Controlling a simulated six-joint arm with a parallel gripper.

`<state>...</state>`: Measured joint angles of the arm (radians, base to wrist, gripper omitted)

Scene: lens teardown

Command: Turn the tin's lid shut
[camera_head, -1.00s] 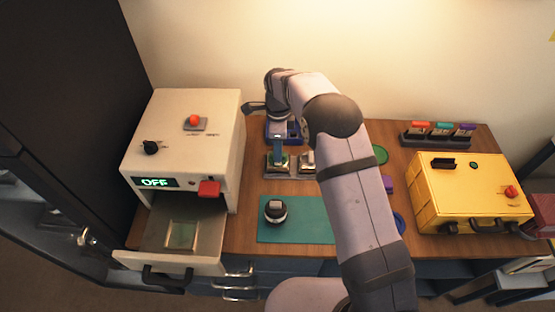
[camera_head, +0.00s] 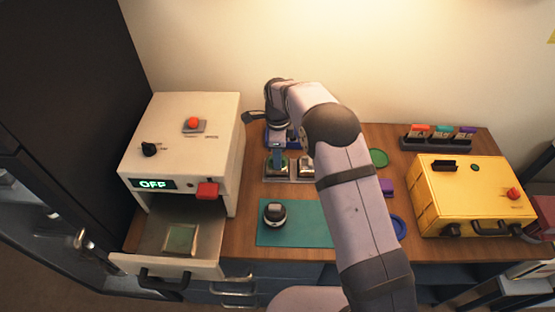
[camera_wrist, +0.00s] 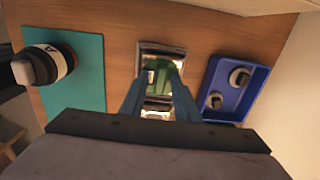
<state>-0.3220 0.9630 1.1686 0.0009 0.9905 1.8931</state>
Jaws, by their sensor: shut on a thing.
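The tin, a round green piece (camera_wrist: 165,68), sits on a square silver plate (camera_wrist: 148,46) in the wrist view. In the head view its green edge (camera_head: 285,163) shows on the left of two silver plates. My gripper (camera_wrist: 156,84) points down over it with its blue fingers closed in on its raised middle. In the head view my gripper (camera_head: 277,158) is at the same plate. The fingers hide part of the tin, so I cannot tell how far the lid is turned.
A teal mat (camera_head: 305,232) with a dark round lens part (camera_head: 275,213) lies in front. A blue tray (camera_wrist: 240,98) holds two small round parts. A white machine (camera_head: 180,130) reading OFF, its drawer open, stands left; a yellow case (camera_head: 470,190) stands right.

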